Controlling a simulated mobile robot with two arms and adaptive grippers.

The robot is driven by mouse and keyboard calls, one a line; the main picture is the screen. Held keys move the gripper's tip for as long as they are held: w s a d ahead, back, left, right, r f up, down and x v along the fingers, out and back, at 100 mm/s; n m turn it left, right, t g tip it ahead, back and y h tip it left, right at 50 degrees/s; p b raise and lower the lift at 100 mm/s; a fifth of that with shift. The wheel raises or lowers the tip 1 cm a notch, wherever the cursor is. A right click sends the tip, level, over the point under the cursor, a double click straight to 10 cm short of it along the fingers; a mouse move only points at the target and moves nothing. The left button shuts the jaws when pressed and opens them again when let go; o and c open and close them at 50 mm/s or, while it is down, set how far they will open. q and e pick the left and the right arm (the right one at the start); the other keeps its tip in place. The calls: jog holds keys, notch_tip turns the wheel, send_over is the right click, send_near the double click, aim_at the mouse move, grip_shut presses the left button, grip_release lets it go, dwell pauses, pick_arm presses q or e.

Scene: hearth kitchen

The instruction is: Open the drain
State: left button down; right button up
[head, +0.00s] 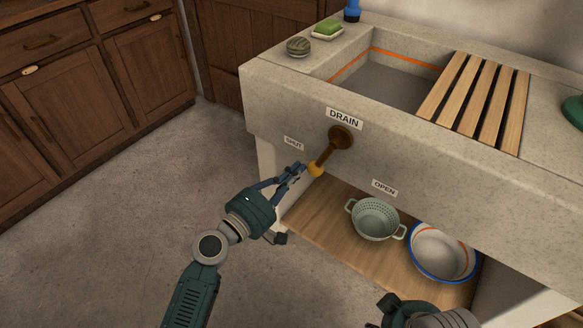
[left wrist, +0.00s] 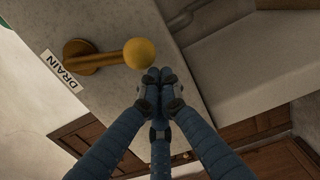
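The drain lever (head: 328,153) comes out of a round brown mount on the sink's front, under the DRAIN label (head: 344,118). It points down and left, on the side of the SHUT label (head: 293,143); the OPEN label (head: 384,188) is to the right. Its yellow knob (head: 316,170) also shows in the left wrist view (left wrist: 139,53). My left gripper (head: 296,171) is just left of the knob; its fingertips (left wrist: 159,75) are together and empty. Whether they touch the knob is unclear. My right gripper (head: 388,304) is partly in view at the bottom; its fingers are unclear.
The stone sink (head: 400,140) has a wooden drying rack (head: 478,98) over its right part. A green colander (head: 375,219) and a white bowl with a blue rim (head: 442,252) stand on the shelf below. The floor (head: 120,210) at left is clear.

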pick_arm(q)
jog(key=s+d+f+n, duration=0.1)
jog(key=s+d+n, duration=0.5)
jog(key=d+n, duration=0.2)
jog(key=shift+d+f+n+p, duration=0.3)
jog(key=shift+f+n, duration=0.1)
jog(key=shift+n, duration=0.7)
pick_arm(e)
jog(key=shift+r, duration=0.25)
pick_arm(q)
jog(key=shift+s, duration=0.1)
pick_arm(e)
jog(key=shift+f, duration=0.1)
